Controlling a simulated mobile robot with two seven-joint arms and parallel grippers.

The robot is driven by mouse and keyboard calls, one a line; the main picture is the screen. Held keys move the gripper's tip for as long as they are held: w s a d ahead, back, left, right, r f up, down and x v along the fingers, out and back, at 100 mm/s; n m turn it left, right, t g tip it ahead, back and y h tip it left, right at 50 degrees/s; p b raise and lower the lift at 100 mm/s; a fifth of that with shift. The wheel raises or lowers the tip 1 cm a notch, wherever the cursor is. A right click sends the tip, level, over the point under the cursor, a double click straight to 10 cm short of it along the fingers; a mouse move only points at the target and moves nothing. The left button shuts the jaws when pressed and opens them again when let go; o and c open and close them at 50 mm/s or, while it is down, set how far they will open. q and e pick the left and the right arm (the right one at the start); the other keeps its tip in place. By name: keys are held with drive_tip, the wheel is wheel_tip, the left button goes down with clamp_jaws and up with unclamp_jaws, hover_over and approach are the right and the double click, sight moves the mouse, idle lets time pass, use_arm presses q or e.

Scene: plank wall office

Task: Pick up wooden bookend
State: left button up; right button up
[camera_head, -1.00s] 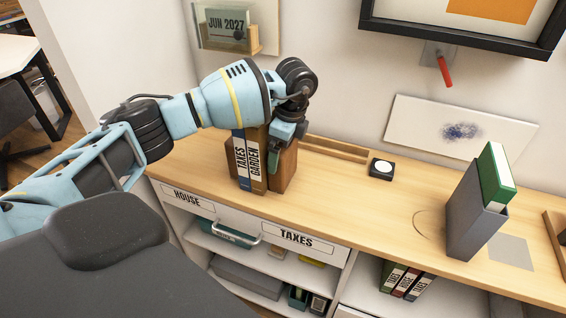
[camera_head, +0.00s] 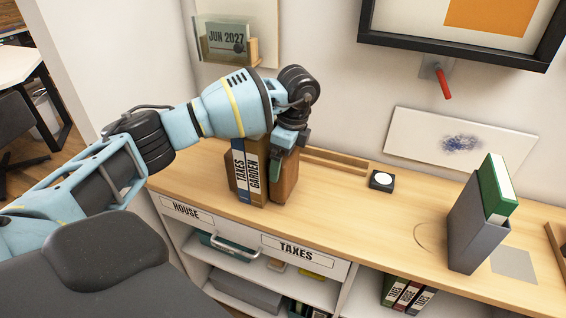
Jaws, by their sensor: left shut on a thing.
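The wooden bookend (camera_head: 287,181) is a brown block standing upright on the wooden counter, against the right side of a short row of books. My left gripper (camera_head: 275,170) comes down from above at the bookend's left edge, between it and the books, and is shut on the bookend. The wrist and a finger hide its upper part. The books beside it (camera_head: 242,168) read TAXES and GARDEN. My right gripper is out of view.
A small black box with a white disc (camera_head: 381,180) and a grey holder with a green binder (camera_head: 474,235) stand to the right on the counter (camera_head: 345,215). A wooden rail (camera_head: 335,162) lies behind. Shelves with labels HOUSE and TAXES are below.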

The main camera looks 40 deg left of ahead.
use_arm(q)
wheel_tip(320, 180, up, 6)
drive_tip(key=shift+f, duration=0.25)
drive_tip(key=shift+w+d+r, duration=0.1)
drive_tip(key=shift+d+r, duration=0.15)
drive_tip(key=w+d+b, duration=0.2)
drive_tip(key=w+d, duration=0.2)
drive_tip(key=d, duration=1.4)
drive_tip(key=shift+w+d, duration=0.2)
drive_tip(key=shift+d, duration=0.05)
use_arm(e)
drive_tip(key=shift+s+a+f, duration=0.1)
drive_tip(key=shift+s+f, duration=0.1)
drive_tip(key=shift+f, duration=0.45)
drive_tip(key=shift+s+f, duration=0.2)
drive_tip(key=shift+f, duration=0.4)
